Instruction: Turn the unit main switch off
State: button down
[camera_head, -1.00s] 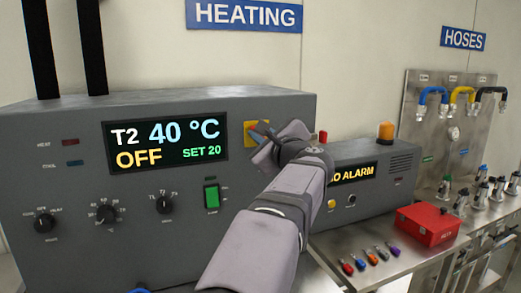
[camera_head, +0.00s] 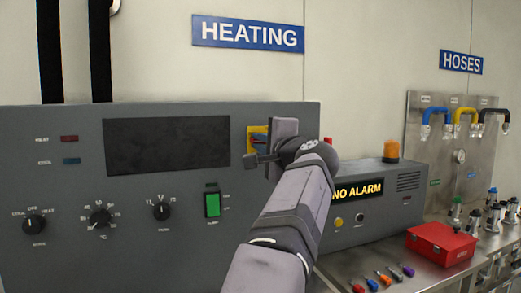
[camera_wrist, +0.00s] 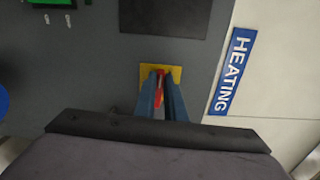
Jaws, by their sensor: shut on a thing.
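The main switch is a red handle (camera_wrist: 160,88) on a yellow plate (camera_wrist: 146,76), right of the display on the grey heating unit (camera_head: 60,125). In the head view the plate (camera_head: 251,131) is partly hidden behind my gripper (camera_head: 259,143). In the wrist view the two blue fingers of my gripper (camera_wrist: 161,82) stand on either side of the red handle and are shut on it. The unit's display (camera_head: 166,144) is dark.
Below the display are black knobs (camera_head: 100,217) and a lit green rocker switch (camera_head: 212,204). To the right stands an alarm box (camera_head: 375,200) reading NO ALARM, with an orange lamp (camera_head: 390,149). A red case (camera_head: 441,243) and hose fittings (camera_head: 490,215) are farther right.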

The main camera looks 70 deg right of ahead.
jog(key=shift+f+n, duration=0.1)
jog(key=shift+n, duration=0.4)
jog(key=c, duration=1.8)
grip_release()
jog(key=shift+s+a+b, duration=0.1)
jog(key=shift+b, duration=0.2)
jog(key=b+v, duration=0.2)
jog(key=v, duration=0.5)
